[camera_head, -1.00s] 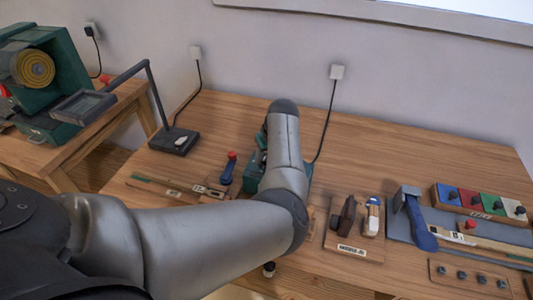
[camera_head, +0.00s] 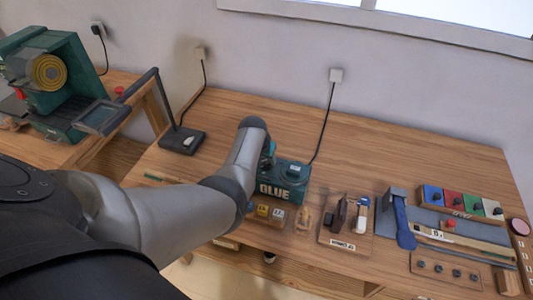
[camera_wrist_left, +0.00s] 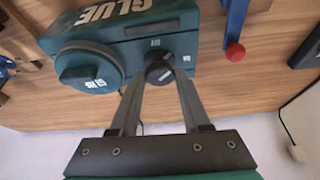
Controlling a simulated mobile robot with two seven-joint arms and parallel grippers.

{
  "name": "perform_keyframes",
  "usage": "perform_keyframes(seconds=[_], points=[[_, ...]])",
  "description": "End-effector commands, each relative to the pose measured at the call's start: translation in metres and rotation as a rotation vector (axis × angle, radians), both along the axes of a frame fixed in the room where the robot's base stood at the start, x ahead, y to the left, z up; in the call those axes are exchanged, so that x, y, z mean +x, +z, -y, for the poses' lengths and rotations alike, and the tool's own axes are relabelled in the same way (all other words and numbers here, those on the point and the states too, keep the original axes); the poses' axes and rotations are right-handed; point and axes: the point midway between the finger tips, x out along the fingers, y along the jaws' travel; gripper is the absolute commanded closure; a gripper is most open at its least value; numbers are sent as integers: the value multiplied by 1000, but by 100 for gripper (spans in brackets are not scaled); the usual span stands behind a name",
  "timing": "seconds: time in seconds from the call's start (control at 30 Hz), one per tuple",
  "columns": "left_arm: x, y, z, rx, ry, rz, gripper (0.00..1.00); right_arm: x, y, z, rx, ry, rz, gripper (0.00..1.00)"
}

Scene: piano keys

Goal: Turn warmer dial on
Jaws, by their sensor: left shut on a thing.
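The green glue warmer (camera_head: 283,184), marked GLUE, stands on the wooden workbench in the head view. It also shows in the left wrist view (camera_wrist_left: 205,40), upside down, with a round green lid (camera_wrist_left: 88,68) and a small black dial (camera_wrist_left: 158,69). My left gripper (camera_wrist_left: 158,82) is shut on the dial, one finger on each side of it. In the head view my left arm reaches to the warmer's left side and hides the dial and the fingers. My right gripper is not in view.
A black-based stand (camera_head: 183,139) is left of the warmer. A red-tipped blue handle (camera_wrist_left: 235,50) is close beside it. The bench behind is clear.

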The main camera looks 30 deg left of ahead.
Motion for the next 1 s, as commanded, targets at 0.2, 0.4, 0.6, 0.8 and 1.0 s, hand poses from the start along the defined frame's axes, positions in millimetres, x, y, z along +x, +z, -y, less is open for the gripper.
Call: perform_keyframes(seconds=[0.2,0.4,0.6,0.8,1.0], points=[[-1,-1,-4,3,-203,-2,100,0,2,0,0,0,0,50],[0,-2,-6,3,-386,-1,100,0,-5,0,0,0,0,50],[0,-3,-7,3,-540,-1,100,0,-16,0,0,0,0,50],[1,-2,-7,4,-650,-1,100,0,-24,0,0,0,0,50],[1,-2,-6,1,-712,-1,100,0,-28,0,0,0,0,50]])
